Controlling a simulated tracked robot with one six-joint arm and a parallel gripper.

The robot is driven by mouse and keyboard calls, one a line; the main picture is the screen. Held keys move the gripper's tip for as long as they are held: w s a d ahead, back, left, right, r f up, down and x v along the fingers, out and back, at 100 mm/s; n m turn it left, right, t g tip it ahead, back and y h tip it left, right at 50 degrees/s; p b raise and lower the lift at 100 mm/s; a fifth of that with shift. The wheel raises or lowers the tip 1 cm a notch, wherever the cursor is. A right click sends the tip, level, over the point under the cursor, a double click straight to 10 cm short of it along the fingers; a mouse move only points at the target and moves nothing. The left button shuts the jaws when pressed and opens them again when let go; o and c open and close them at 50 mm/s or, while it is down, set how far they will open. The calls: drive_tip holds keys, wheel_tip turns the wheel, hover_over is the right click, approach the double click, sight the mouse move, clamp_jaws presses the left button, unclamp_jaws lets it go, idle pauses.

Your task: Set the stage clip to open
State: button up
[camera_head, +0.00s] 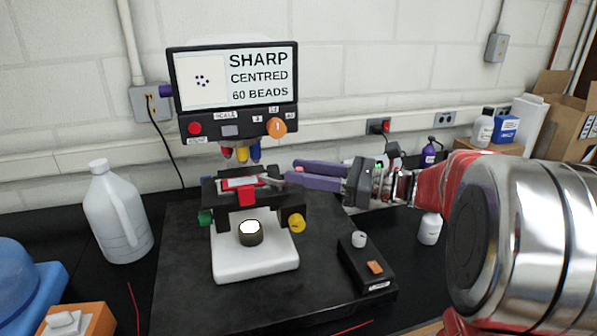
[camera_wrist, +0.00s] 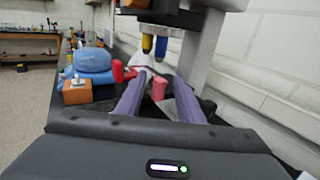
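The microscope's stage (camera_head: 215,198) is black and carries a slide in a red holder (camera_head: 246,197). What looks like the stage clip is a thin grey arm at the stage's right side with a pinkish-red knob (camera_wrist: 159,88). My gripper (camera_head: 290,174) reaches in from the right, its purple fingers at the stage's right edge. In the wrist view my gripper (camera_wrist: 160,82) has its fingers apart, with the knob between them and a small gap seen on either side. The red holder (camera_wrist: 119,70) shows beyond the left finger. The clip's exact angle is hard to tell.
The colored objectives (camera_head: 241,153) hang above the stage, below the screen (camera_head: 235,78). A yellow knob (camera_head: 297,223) and a green knob (camera_head: 206,217) flank the stage. A black control box (camera_head: 366,265) stands front right. A white jug (camera_head: 116,215) stands left.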

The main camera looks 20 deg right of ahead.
drive_tip(key=shift+w+a, duration=0.3)
drive_tip(key=shift+a, duration=0.2)
drive_tip(key=shift+c, duration=0.6)
clamp_jaws()
